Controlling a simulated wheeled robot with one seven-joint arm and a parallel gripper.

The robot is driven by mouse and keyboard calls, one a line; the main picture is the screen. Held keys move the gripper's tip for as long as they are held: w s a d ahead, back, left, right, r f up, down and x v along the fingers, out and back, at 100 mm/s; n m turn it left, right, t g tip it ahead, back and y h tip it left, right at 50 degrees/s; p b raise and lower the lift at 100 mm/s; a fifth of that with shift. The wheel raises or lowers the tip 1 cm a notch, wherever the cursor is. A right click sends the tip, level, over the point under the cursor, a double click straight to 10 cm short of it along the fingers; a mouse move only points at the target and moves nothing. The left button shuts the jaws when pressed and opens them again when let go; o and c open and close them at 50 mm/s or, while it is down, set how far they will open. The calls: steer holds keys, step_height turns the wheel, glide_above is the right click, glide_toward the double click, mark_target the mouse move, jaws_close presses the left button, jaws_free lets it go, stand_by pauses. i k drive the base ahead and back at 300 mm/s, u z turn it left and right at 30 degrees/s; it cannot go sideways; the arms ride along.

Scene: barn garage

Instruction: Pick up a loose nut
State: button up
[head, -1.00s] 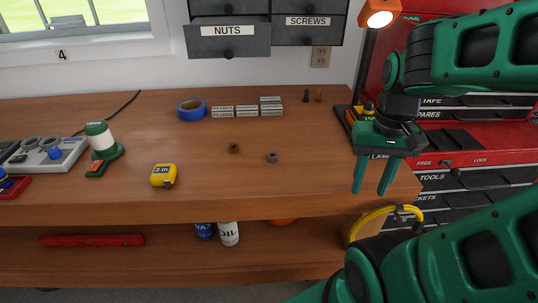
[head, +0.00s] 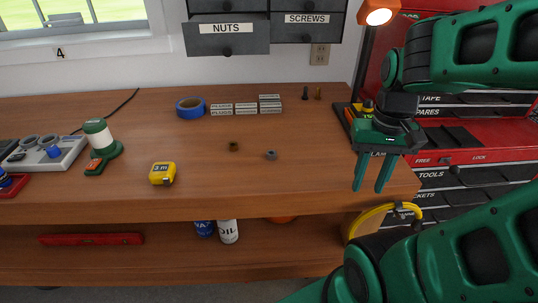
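Two loose nuts lie on the wooden workbench (head: 310,180) in the head view. One is a dark brass-coloured nut (head: 234,147). The other is a grey nut (head: 271,154), a little to its right and nearer the front edge. My gripper (head: 374,190) points down at the right end of the bench, to the right of both nuts and apart from them. Its two green fingers are spread with nothing between them.
A yellow tape measure (head: 162,173) lies left of the nuts. Blue tape (head: 190,108), small labelled boxes (head: 246,108) and two upright screws (head: 305,93) stand behind. The NUTS drawer (head: 228,38) hangs above. The bench around the nuts is clear.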

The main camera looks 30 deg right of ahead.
mark_target(271, 154)
steer(key=z, duration=3.55)
steer(key=k, duration=2.6)
steer(key=u, duration=0.6)
